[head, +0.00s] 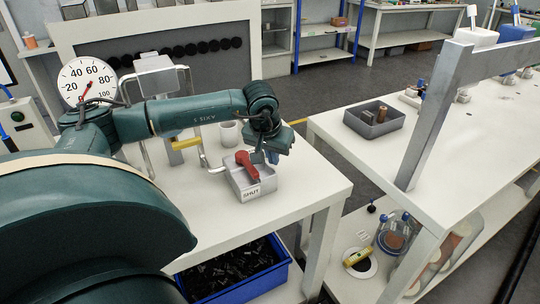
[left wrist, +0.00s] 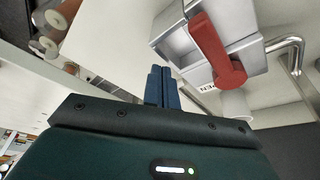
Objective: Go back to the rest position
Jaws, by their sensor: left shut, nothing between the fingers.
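My left arm reaches in from the left of the head view, over the near white table. Its gripper (head: 272,157) is beside the grey box with the "SHUT" label (head: 251,193) and its red lever (head: 246,165). In the left wrist view the blue fingers (left wrist: 162,86) are together with nothing between them. The red lever (left wrist: 209,46) and the box (left wrist: 247,50) are to the right of the fingertips there, with a visible gap. My right gripper is in neither view.
Bent metal pipework (head: 186,130) and a dial gauge (head: 87,82) stand left of the box. A pale cup (head: 229,134) is behind it. A blue crate (head: 250,286) sits below. The right table carries a grey bin (head: 362,123) and a metal post (head: 428,130).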

